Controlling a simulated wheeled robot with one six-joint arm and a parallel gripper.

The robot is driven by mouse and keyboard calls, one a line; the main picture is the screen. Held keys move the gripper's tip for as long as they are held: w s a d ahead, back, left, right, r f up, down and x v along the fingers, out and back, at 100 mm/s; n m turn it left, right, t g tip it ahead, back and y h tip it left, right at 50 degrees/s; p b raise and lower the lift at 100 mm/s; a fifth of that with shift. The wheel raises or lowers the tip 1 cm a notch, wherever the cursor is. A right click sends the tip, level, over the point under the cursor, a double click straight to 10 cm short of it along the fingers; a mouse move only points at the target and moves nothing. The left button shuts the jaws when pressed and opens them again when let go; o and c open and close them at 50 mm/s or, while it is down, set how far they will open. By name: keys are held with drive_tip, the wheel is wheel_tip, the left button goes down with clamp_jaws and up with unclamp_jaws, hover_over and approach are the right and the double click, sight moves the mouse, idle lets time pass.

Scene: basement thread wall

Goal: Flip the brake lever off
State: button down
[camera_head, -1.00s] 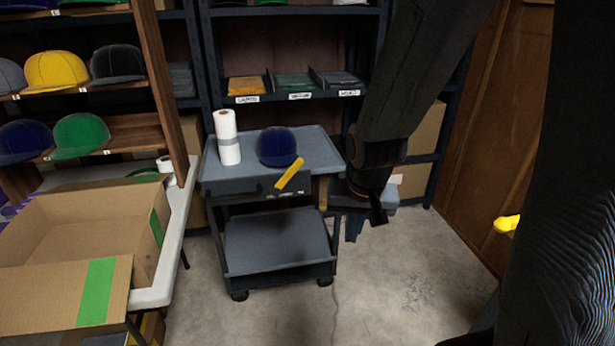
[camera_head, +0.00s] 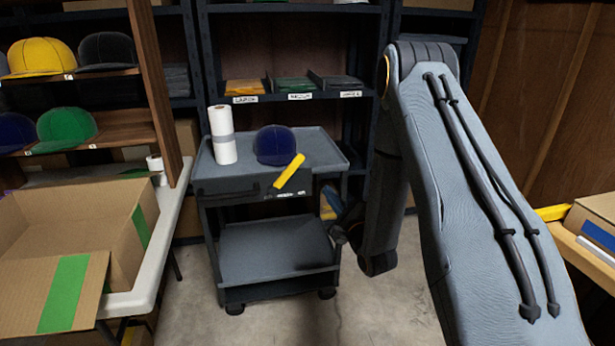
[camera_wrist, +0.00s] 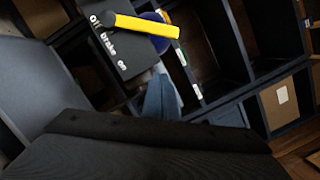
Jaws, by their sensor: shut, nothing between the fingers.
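The brake lever (camera_head: 289,171) is a yellow bar on the front of the grey cart (camera_head: 330,145). It slants, with its upper end to the right. In the wrist view the yellow lever (camera_wrist: 145,25) lies across the top, beside a dark panel lettered "Off", "brake" and "On". My gripper (camera_head: 340,234) is to the right of the cart and lower than the lever, partly hidden by my arm. It looks apart from the lever. In the wrist view its dark body (camera_wrist: 155,130) fills the bottom; it is shut and empty.
A paper roll (camera_head: 222,135) and a blue cap (camera_head: 274,146) stand on the cart top. A white table (camera_head: 165,235) with an open cardboard box (camera_head: 75,230) is at the left. Shelves stand behind. Bare floor shows in front of the cart.

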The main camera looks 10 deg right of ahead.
sight(287, 174)
drive_tip(key=shift+s+m, duration=0.15)
drive_tip(key=shift+m, duration=0.15)
drive_tip(key=shift+w+a+r+p, duration=0.15)
drive_tip(key=shift+w+a+r, duration=0.6)
drive_tip(key=shift+w, duration=0.85)
drive_tip(key=shift+w+a+r+p, duration=0.1)
drive_tip(key=shift+w+a+r, duration=0.65)
drive_tip(key=shift+w, duration=0.9)
drive_tip(key=shift+w+a+r+p, duration=0.15)
drive_tip(key=shift+w+a+r, duration=0.6)
drive_tip(key=shift+w, duration=0.85)
drive_tip(key=shift+a+f, duration=0.1)
drive_tip(key=shift+f, duration=0.1)
